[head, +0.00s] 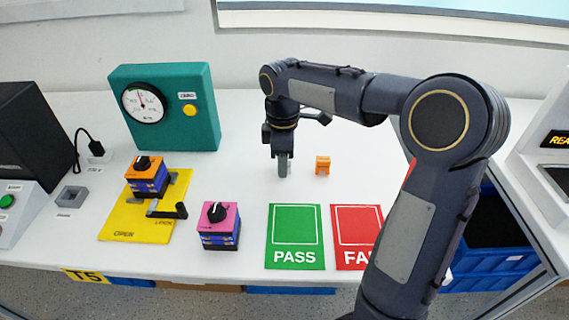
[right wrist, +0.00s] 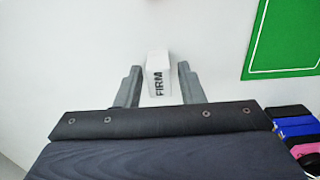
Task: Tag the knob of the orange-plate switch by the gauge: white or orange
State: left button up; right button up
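The orange-plate switch (head: 147,178) has a black knob (head: 143,162) and a blue body, and sits on a yellow fixture (head: 120,228). Behind it a teal box (head: 190,135) carries a round white gauge (head: 143,103); its reading is too small to tell. A small orange tag (head: 322,165) stands on the table. My right gripper (head: 284,166) points down left of it. In the right wrist view its open fingers (right wrist: 159,84) stand either side of a white tag (right wrist: 158,75) marked FIRM, with gaps. The white tag is mostly hidden in the head view. My left gripper is out of view.
A pink-plate switch (head: 219,222) stands right of the yellow fixture. A green PASS mat (head: 294,258) and a red FAIL mat (head: 347,258) lie near the front edge. The table behind the mats is mostly clear.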

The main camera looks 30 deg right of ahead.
grip_shut()
